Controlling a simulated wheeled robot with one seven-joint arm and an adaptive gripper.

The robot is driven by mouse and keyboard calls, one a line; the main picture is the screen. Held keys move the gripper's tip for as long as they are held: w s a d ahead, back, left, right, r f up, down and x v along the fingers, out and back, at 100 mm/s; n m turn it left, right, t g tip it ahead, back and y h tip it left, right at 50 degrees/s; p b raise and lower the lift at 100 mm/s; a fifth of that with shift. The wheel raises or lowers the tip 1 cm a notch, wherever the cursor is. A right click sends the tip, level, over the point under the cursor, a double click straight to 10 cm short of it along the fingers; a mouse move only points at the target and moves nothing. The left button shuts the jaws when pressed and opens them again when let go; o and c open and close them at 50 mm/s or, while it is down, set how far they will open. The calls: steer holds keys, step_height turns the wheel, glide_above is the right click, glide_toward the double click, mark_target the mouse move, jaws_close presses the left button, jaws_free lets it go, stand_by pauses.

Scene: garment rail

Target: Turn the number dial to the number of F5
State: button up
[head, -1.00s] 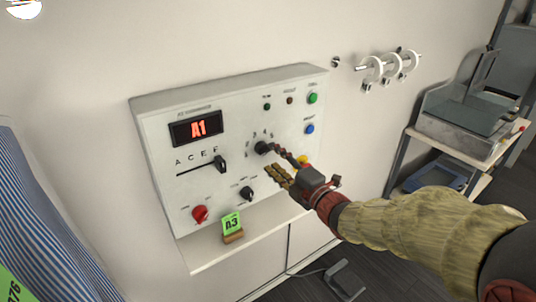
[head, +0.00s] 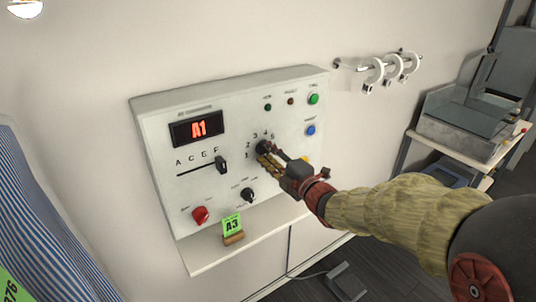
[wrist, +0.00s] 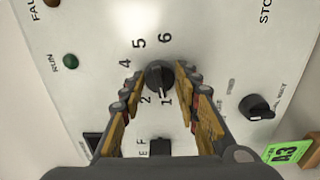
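The number dial (head: 262,147) is a round black knob on the white control panel (head: 180,120), with numbers around it. In the wrist view the dial (wrist: 160,76) has its white mark toward the 1. My gripper (head: 265,155) is at the dial. In the wrist view its fingers stand on either side of the knob, open, with narrow gaps showing. The red display (head: 198,129) reads A1. The letter slider (head: 221,164) is at the right end of its slot, by the F.
Below the dial are a black selector knob (head: 248,195) and a red knob (head: 200,214). Green (head: 313,99) and blue (head: 310,130) buttons are at the right. A green A3 card (head: 232,224) stands on the ledge. Hanging rings (head: 393,68) are on the wall.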

steer(key=c, duration=0.6)
steer(key=shift+c, duration=0.3)
